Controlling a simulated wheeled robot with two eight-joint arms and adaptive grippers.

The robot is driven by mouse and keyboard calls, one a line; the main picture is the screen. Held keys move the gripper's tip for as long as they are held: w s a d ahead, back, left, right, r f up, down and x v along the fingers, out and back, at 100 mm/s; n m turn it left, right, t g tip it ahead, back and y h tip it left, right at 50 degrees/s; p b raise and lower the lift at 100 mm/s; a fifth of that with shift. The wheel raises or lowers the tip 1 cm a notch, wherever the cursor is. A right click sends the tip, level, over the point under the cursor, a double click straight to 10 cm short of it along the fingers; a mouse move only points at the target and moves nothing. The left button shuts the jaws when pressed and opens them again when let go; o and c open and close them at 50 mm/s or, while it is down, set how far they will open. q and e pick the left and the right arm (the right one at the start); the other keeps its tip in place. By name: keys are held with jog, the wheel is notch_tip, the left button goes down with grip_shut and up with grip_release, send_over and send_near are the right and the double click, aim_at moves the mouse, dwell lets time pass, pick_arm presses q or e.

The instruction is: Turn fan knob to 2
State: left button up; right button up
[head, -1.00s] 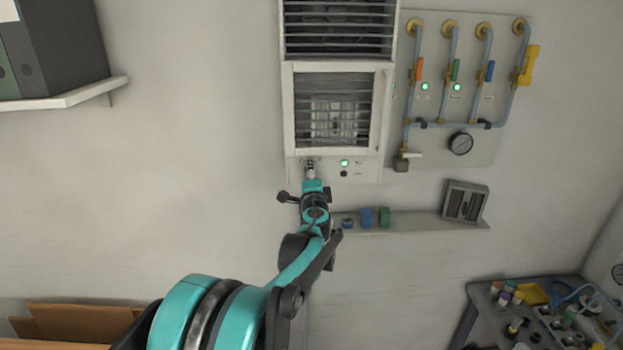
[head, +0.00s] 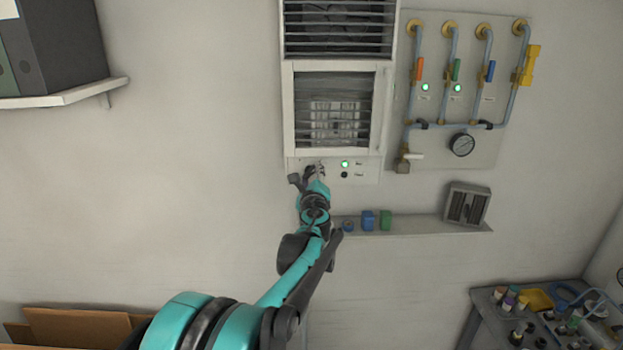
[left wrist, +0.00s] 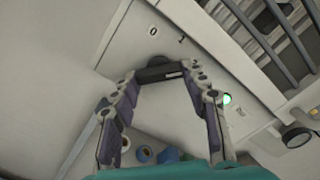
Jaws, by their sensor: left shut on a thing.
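The fan unit (head: 337,66) is a pale box with dark louvres on the wall. Its lower panel (head: 368,176) carries a lit green light (head: 344,164) and a dark button (head: 344,175). My left gripper (head: 315,170) is at the panel's left part and hides the knob in the head view. In the left wrist view, the dark fan knob (left wrist: 157,73) sits between the fingertips of my left gripper (left wrist: 160,78), which is shut on it. My right gripper is not in view.
A pipe board (head: 490,132) with coloured valves and a gauge (head: 462,145) is right of the fan. A narrow shelf (head: 440,228) with small blue and green items is below. A cluttered table (head: 483,305) stands lower right.

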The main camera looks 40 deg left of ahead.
pick_arm(q)
jog(key=shift+d+f+m, duration=0.1)
jog(key=shift+f+m, duration=0.05)
jog(key=shift+m, duration=0.35)
jog(key=o, duration=1.2)
jog(key=shift+c, duration=0.2)
jog(key=v, duration=1.2)
